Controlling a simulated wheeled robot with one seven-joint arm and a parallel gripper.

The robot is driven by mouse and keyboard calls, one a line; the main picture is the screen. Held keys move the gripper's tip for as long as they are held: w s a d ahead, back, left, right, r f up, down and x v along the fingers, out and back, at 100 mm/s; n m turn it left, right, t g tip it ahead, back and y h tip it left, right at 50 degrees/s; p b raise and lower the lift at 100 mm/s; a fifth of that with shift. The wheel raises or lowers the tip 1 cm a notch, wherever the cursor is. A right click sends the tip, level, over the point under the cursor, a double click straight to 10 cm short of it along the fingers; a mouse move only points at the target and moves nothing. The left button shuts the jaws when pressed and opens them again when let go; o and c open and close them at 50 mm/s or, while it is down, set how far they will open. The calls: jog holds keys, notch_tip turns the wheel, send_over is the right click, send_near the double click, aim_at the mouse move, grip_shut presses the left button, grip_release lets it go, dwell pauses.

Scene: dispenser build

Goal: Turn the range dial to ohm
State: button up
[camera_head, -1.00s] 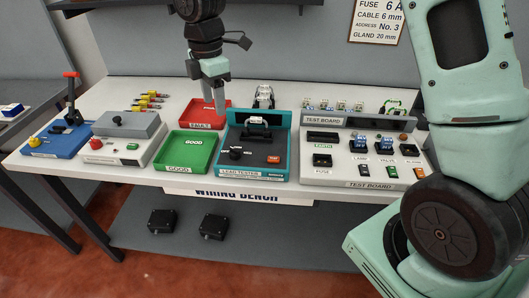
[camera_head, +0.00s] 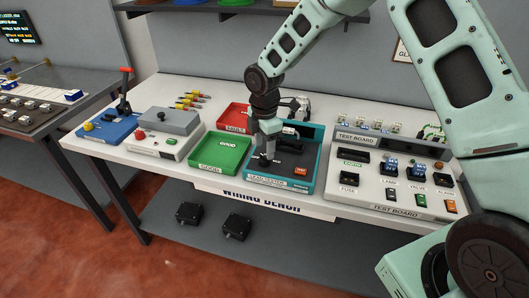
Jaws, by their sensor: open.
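The teal lead tester (camera_head: 268,182) sits in the middle of the bench, with a dark top panel and an orange button (camera_head: 300,171) at its right front. The range dial is on the left part of that panel; in the head view my gripper largely covers it, and its setting cannot be read. My gripper (camera_head: 265,158) points down at the dial area with its fingers open. Whether the fingertips are around the dial or just above it cannot be told.
A green GOOD tray (camera_head: 213,168) stands left of the tester, with a red FAULT tray (camera_head: 233,113) behind. The white test board (camera_head: 385,207) with sockets and switches is on the right. A grey boxed device (camera_head: 167,121) and a blue lever device (camera_head: 107,128) stand left.

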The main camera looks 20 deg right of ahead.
aim_at(264, 156)
jog(key=shift+f+p, duration=0.3)
jog(key=shift+f, duration=1.9)
jog(key=c, duration=1)
jog(key=shift+o, duration=0.2)
jog(key=shift+m, duration=0.4)
jog(key=m+b, duration=0.2)
jog(key=m, duration=0.3)
jog(key=shift+b, duration=0.35)
jog(key=m+b, duration=0.1)
jog(key=m, duration=0.4)
jog(key=shift+r+m, duration=0.1)
jog(key=shift+m, duration=0.3)
jog(key=shift+w, duration=0.1)
